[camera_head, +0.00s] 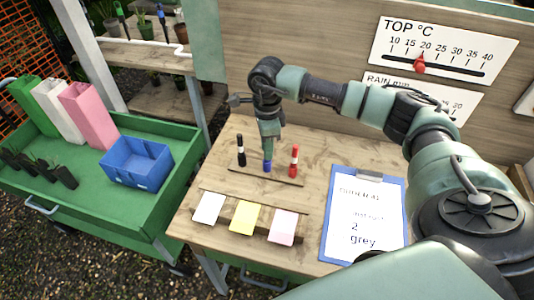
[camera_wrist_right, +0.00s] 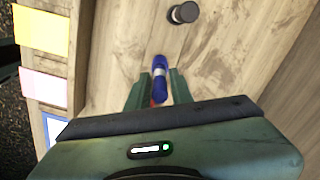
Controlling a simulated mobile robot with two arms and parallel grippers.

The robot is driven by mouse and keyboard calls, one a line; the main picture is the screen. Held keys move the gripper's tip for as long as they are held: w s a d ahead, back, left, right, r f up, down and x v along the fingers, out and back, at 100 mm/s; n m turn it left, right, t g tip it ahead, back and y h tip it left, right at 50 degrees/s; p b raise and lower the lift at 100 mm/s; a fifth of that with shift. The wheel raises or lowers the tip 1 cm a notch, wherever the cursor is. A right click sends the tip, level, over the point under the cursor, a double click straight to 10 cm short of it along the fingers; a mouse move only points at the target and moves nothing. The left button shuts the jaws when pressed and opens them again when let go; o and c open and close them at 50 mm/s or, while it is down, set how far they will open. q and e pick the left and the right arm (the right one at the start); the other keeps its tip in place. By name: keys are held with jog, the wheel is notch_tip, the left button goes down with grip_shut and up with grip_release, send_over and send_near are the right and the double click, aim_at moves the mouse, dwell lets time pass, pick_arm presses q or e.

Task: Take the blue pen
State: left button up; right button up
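The blue pen (camera_head: 267,166) stands upright in the middle of a row of three pens on the wooden table. In the right wrist view, the blue pen (camera_wrist_right: 160,78) lies between the two fingers of my right gripper (camera_wrist_right: 161,84), with narrow gaps at its sides. In the head view my right gripper (camera_head: 268,150) points down over the pen and hides its upper part. The fingers look open around it. My left gripper is not in view.
A black pen (camera_head: 241,150) stands left of the blue one and a red pen (camera_head: 294,161) right. White (camera_head: 209,208), yellow (camera_head: 246,218) and pink (camera_head: 283,228) cards lie in front. A clipboard (camera_head: 327,240) lies right; a green cart (camera_head: 95,215) with a blue box (camera_head: 138,170) stands left.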

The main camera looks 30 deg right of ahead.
grip_shut()
jog(key=shift+r, duration=0.1)
